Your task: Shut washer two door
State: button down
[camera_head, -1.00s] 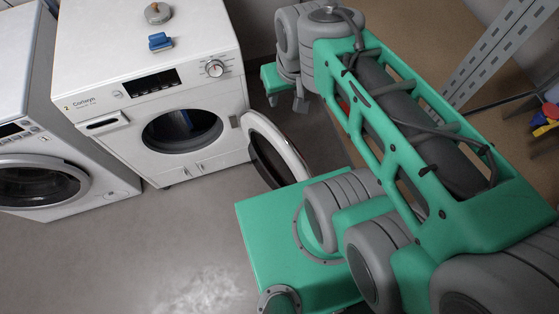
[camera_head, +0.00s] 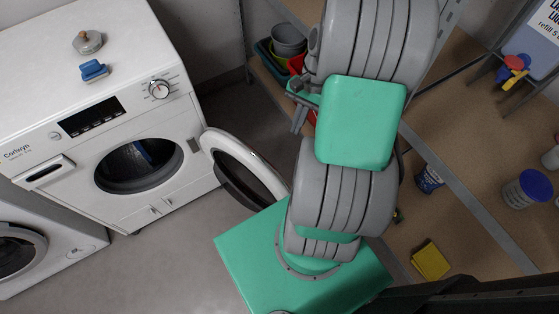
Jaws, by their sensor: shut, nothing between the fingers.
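The washer (camera_head: 95,110) marked Corlwyn is the white frontloader at the left; a "2" shows by its name in the earlier view. Its round door (camera_head: 262,167) stands wide open, swung out from the right side of the opening. The dark drum opening (camera_head: 118,176) is uncovered, with something blue inside. My gripper (camera_head: 299,122) is up and to the right of the door, apart from it, partly hidden by my arm. It is shut and holds nothing visible.
A second frontloader (camera_head: 60,250) stands at the lower left. A blue brush (camera_head: 94,70) and a grey round-lidded item (camera_head: 88,42) lie on the washer top. Shelving (camera_head: 440,140) with tubs, a yellow sponge (camera_head: 430,261) and bins (camera_head: 288,40) is close on the right.

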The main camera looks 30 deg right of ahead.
jog(key=s+a+f+m+b, duration=0.1)
jog(key=s+a+f+m, duration=0.1)
jog(key=a+f, duration=0.5)
notch_tip(320, 180, down, 2)
jog(key=shift+s+a+f, duration=0.15)
jog(key=shift+s+a, duration=0.15)
jog(key=shift+s, duration=0.2)
